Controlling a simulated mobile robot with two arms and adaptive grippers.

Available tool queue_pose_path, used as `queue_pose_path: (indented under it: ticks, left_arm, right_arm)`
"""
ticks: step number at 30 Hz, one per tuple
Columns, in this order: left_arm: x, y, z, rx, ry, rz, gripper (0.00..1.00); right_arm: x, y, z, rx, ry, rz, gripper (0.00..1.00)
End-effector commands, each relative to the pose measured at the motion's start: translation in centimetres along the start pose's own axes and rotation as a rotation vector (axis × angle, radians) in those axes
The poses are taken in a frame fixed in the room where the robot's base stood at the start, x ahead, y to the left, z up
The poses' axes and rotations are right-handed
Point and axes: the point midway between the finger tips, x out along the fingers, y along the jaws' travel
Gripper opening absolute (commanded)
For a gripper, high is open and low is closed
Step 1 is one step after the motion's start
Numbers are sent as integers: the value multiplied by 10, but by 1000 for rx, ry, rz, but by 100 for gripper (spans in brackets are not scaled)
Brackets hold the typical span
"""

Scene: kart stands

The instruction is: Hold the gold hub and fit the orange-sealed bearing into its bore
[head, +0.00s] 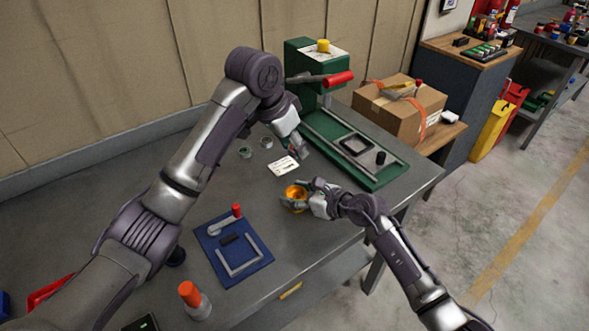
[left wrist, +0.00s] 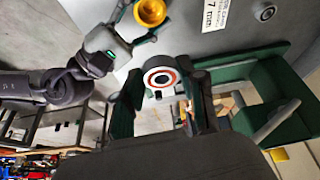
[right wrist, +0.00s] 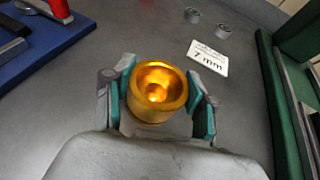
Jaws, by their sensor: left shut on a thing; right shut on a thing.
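The gold hub (head: 295,192) is a round cup with an open bore, held by my right gripper (head: 308,192) above the bench. In the right wrist view the hub (right wrist: 156,92) sits between both fingers, its bore facing the camera. My left gripper (head: 301,151) is up and right of the hub, beside the green press. In the left wrist view it is shut on the orange-sealed bearing (left wrist: 161,78), which shows a red-orange ring around a dark centre. The bearing is apart from the hub (left wrist: 150,12). The head view does not show the bearing clearly.
A green press (head: 320,85) with a red handle stands behind. A blue mat (head: 232,250) with tools and a red-capped bottle (head: 194,300) are at the front left.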

Motion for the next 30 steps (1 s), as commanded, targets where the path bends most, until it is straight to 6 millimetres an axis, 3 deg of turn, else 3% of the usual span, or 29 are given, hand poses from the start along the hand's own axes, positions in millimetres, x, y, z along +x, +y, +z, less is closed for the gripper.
queue_pose_path:
  ticks: [1,6,10,30]
  left_arm:
    - [17,-1,8,12,-7,12,3]
    - [64,-2,29,71,-6,34,3]
    - [85,-1,40,103,-3,42,3]
    - [94,-1,44,112,-1,44,3]
  right_arm:
    - [0,0,0,0,1,0,6]
    - [0,0,0,0,1,0,6]
    - [0,0,0,0,1,0,6]
    - [0,0,0,0,1,0,6]
